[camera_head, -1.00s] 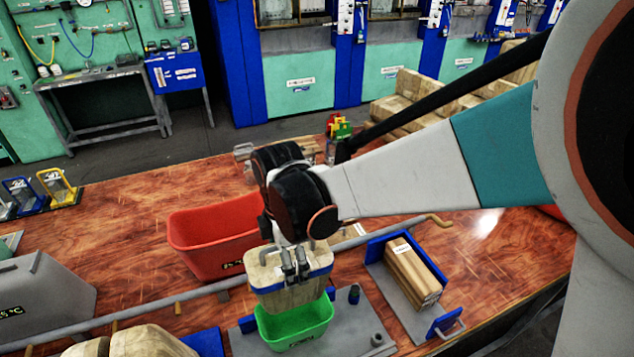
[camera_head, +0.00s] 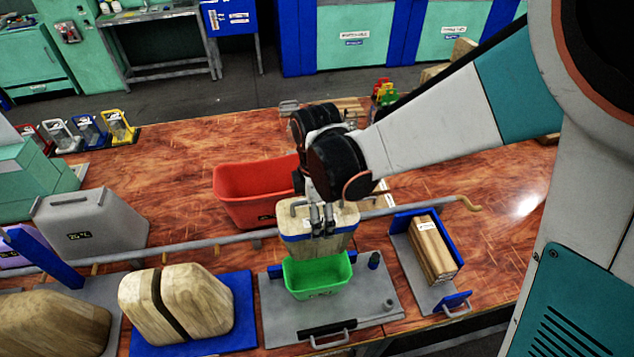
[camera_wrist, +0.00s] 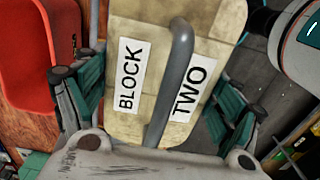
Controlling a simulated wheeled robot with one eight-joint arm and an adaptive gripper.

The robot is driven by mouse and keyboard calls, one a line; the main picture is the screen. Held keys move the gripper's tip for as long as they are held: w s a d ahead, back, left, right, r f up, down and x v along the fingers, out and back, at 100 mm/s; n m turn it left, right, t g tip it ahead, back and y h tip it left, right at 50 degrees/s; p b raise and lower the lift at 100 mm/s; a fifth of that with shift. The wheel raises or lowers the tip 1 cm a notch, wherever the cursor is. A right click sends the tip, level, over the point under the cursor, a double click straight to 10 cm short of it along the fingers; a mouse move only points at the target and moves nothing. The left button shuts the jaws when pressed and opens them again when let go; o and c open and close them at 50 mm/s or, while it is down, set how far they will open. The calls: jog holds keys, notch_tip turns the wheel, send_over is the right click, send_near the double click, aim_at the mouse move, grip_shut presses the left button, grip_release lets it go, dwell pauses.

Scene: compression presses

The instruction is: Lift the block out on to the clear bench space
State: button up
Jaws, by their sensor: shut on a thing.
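The block (camera_head: 330,241) is tan with a blue band low down. It appears upright directly behind or above a green bin (camera_head: 318,279), which hides its lower part; I cannot tell if it touches the bin. My gripper (camera_head: 322,218) is above the block and shut on it. In the wrist view the block (camera_wrist: 140,113) carries the labels "BLOCK" and "TWO" with a grey bar handle (camera_wrist: 172,80) between them. The teal fingers of my gripper (camera_wrist: 155,105) show on either side. Their contact points are hidden.
A red bin (camera_head: 245,208) stands behind left. A grey rail (camera_head: 200,245) crosses the bench. A tray with a wooden block (camera_head: 432,250) stands right, and a split wooden form (camera_head: 205,300) left. Bare bench (camera_head: 500,215) shows at right and back left (camera_head: 180,160).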

notch_tip(320, 180, up, 6)
jog(key=p, duration=0.4)
jog(key=shift+f+p, duration=0.2)
jog(key=shift+p, duration=0.2)
jog(key=shift+r+p, duration=1.15)
jog(key=shift+r, duration=0.95)
